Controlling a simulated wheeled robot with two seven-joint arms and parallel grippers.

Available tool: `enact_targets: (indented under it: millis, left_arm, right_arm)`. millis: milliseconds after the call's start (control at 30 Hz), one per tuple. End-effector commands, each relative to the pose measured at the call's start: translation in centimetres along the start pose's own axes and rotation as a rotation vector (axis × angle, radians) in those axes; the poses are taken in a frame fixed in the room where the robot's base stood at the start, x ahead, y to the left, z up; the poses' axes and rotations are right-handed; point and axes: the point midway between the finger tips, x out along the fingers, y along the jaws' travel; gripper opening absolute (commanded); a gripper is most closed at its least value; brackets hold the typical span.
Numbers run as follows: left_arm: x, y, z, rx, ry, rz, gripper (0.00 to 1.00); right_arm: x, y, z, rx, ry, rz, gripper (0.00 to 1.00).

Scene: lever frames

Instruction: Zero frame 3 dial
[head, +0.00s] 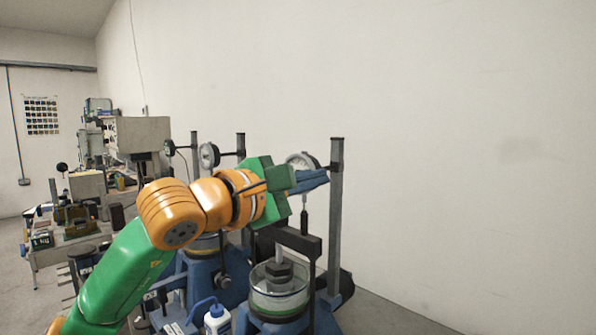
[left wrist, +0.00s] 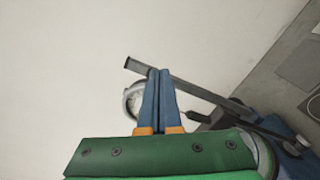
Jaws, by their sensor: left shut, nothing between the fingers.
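The dial (head: 300,159) on the nearest lever frame has a pale round face and hangs on a short arm from an upright grey post (head: 336,215). My left gripper (head: 327,178) is shut and empty, its blue fingers just below and in front of the dial, hiding its lower part. In the left wrist view the dial (left wrist: 131,96) shows behind the fingers (left wrist: 159,72), mostly covered by them. I cannot tell whether the fingertips touch the dial. The dial's needle is too small to read. My right gripper is not in view.
Two more frames with dials (head: 209,155) (head: 169,147) stand farther back on the left. Under the nearest dial are a dark lever beam (head: 298,240) and a round clear cell (head: 279,292). A white bottle (head: 217,320) stands at its left. A plain wall is behind.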

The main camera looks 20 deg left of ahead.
Motion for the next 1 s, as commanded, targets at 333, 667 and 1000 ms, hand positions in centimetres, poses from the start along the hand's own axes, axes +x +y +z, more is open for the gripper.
enact_targets:
  millis: [333, 667, 1000]
  left_arm:
    - [-0.01, 0.0, -0.05, 0.0, 0.0, 0.0, 0.0]
    - [-0.02, 0.17, -0.41, 0.0, 0.0, 0.0, 0.0]
    - [-0.02, 0.35, -0.79, -0.002, 0.0, 0.0, 0.0]
  right_arm:
    - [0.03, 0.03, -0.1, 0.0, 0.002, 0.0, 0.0]
    - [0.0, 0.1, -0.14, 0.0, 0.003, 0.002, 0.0]
    - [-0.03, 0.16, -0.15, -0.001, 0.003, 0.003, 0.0]
